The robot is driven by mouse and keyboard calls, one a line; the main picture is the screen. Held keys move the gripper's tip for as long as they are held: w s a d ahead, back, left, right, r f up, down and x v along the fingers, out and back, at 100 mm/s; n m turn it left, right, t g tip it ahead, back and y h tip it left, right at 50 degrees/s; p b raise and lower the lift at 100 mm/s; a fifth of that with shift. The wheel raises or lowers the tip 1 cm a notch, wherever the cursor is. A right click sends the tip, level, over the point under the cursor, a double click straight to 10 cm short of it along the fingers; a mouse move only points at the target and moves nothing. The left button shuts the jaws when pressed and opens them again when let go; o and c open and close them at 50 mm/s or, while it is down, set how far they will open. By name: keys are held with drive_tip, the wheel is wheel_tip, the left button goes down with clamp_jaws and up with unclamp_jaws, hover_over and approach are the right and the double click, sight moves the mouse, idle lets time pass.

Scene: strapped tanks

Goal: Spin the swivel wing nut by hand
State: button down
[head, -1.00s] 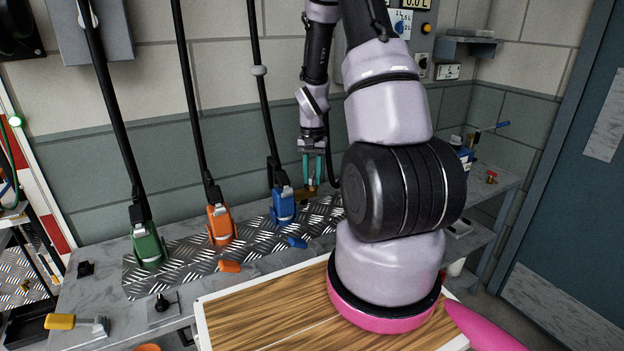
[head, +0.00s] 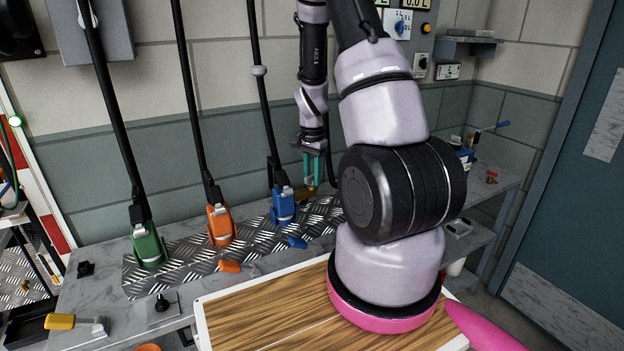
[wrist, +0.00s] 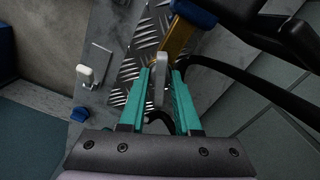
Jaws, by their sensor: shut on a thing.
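My gripper (head: 314,182) points down at the back right of the metal tread plate, its teal fingers beside the blue tank valve (head: 284,204). In the wrist view, my gripper (wrist: 160,76) is shut on a narrow grey upright piece, which looks like the wing nut (wrist: 161,88). A brass-coloured bar (wrist: 178,40) lies just beyond it and runs under a blue part. In the head view my fingers hide the wing nut, and only a bit of brass shows beside them.
Green (head: 148,246) and orange (head: 221,224) units with black hoses stand to the left on the tread plate (head: 185,270). Loose orange (head: 229,267) and blue (head: 297,242) pieces lie in front. A wooden board (head: 270,310) is nearest. A black hose (wrist: 235,75) passes close to my fingers.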

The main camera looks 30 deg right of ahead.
sight(312, 174)
drive_tip(key=shift+m, duration=1.4)
drive_tip(key=shift+m, duration=0.7)
drive_tip(key=c, duration=0.8)
unclamp_jaws()
drive_tip(key=shift+r, duration=0.1)
drive_tip(key=shift+r, duration=3.95)
